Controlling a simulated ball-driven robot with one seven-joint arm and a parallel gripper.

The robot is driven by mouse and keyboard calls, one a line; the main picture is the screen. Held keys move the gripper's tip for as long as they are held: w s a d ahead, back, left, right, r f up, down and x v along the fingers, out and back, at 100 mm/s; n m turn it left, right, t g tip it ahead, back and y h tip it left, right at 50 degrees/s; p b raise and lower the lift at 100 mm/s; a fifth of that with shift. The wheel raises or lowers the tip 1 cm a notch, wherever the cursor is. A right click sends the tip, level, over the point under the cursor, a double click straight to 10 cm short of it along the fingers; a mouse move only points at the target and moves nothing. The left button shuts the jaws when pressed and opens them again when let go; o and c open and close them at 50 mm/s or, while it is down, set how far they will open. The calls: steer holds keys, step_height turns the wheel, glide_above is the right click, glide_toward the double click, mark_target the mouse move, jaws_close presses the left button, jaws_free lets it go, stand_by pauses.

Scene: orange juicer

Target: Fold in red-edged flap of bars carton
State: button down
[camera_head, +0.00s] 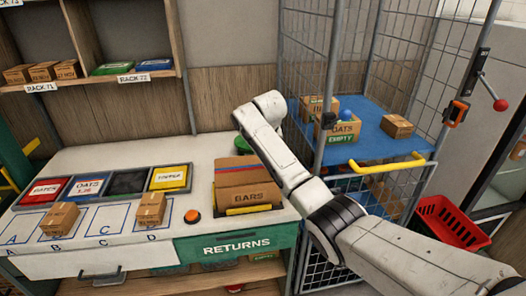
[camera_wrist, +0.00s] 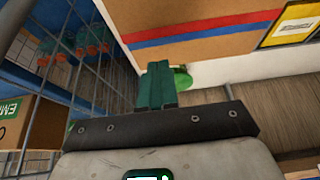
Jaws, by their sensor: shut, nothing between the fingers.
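The brown bars carton (camera_head: 248,197), labelled BARS, stands on the white counter in a yellow-edged holder. Red and blue bands (camera_head: 238,164) show at its back top, on what looks like the red-edged flap; its exact angle is unclear. In the wrist view the carton's cardboard with the red band (camera_wrist: 205,32) and blue band fills the top. My gripper (camera_wrist: 158,70) has its green fingers together and empty, pointing at the carton's edge; I cannot tell whether they touch it. In the head view my arm reaches behind the carton's right side and the fingertips are hidden.
A wire cage (camera_head: 325,80) with a blue shelf, an OATS carton (camera_head: 342,130) and a yellow handle (camera_head: 388,161) stands close on the right. A green round object (camera_wrist: 183,79) sits beside my fingers. Coloured bins (camera_head: 88,187) and small boxes are left on the counter.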

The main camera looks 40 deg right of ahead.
step_height(320, 180, up, 10)
steer(key=b, duration=0.3)
steer(key=s+a+f+n+y, duration=0.1)
steer(key=a+f, duration=0.3)
steer(key=f, duration=0.2)
steer(key=s+a+f+n, duration=0.1)
steer(key=a+f, duration=0.3)
steer(key=f, duration=0.3)
steer(key=s+a+f+n+g+y+b, duration=0.1)
steer(key=s+a+f+n+g+y, duration=0.1)
steer(key=s+a+f, duration=1.4)
steer(key=s+f+n, duration=0.1)
steer(key=s+f, duration=0.1)
steer(key=s, duration=1.1)
steer(key=s+a+f+n+g, duration=0.1)
steer(key=s+f, duration=0.2)
steer(key=s, duration=1)
steer(key=shift+s+f+b, duration=0.25)
steer(key=shift+b, duration=0.15)
